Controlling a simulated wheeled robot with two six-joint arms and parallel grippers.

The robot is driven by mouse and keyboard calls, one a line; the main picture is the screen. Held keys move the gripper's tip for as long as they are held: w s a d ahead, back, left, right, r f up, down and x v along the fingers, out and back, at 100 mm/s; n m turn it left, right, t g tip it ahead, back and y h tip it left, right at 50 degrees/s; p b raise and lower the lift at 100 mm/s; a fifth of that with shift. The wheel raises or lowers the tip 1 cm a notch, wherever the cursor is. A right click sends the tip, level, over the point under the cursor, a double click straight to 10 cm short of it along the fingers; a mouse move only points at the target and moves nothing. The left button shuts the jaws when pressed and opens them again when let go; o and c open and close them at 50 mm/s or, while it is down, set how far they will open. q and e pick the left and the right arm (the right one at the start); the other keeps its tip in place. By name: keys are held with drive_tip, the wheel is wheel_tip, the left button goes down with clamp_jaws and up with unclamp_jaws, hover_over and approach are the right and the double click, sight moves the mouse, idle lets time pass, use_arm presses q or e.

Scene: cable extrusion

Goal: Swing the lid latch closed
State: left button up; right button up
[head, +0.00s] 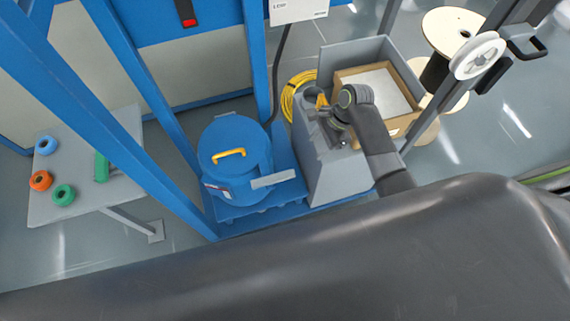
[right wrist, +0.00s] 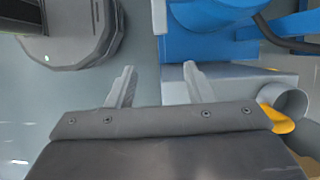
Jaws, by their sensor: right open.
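The blue drum (head: 225,160) has a round blue lid (head: 232,136) with a yellow handle (head: 229,155). A flat light grey plate (head: 273,178), which looks like the latch, sticks out to the right from the drum's front side. In the right wrist view a similar pale grey piece (right wrist: 205,12) shows at the top against blue. My right gripper (head: 331,127) is over the grey housing, right of the drum and apart from the plate. Its two fingers (right wrist: 156,86) are spread with nothing between them. My left gripper is not in view.
A grey housing (head: 336,175) stands right of the drum, with a yellow cable coil (head: 296,92) behind it and a cardboard box (head: 401,124) beside it. Blue frame posts (head: 140,85) rise at the left. A table (head: 60,205) holds coloured rolls.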

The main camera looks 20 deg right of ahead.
drive_tip(key=r, duration=0.1)
drive_tip(key=b, duration=0.3)
approach(291, 172)
drive_tip(key=x, duration=0.8)
drive_tip(key=shift+a+f, duration=0.1)
drive_tip(key=shift+f, duration=0.15)
clamp_jaws()
